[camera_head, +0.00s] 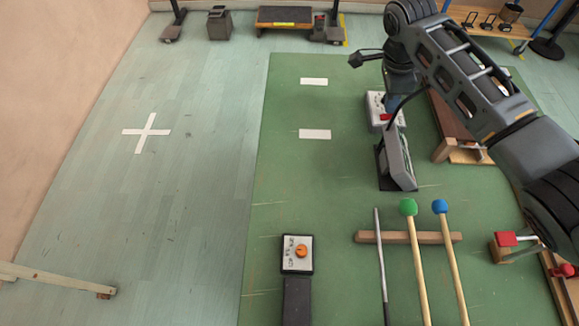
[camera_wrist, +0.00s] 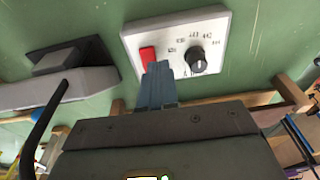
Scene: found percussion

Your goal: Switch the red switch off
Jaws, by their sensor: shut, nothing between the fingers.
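The red switch (camera_wrist: 148,56) is on the left part of a white control panel (camera_wrist: 222,28) in the wrist view. A black knob (camera_wrist: 196,61) with a printed scale is to its right. My gripper (camera_wrist: 158,72) is shut and empty, its fingertips at the lower edge of the red switch; I cannot tell whether they touch it. In the head view the red switch (camera_head: 385,117) and panel (camera_head: 375,103) show small and partly hidden beside my gripper (camera_head: 391,108). Which way the switch is tipped is unclear.
A grey pedal-like device (camera_head: 398,162) stands just in front of the panel. A wooden bench (camera_head: 450,117) is to the right. Mallets with green (camera_head: 408,207) and blue (camera_head: 439,206) heads lie nearer, beside a box with an orange knob (camera_head: 300,251). The mat's left side is mostly clear.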

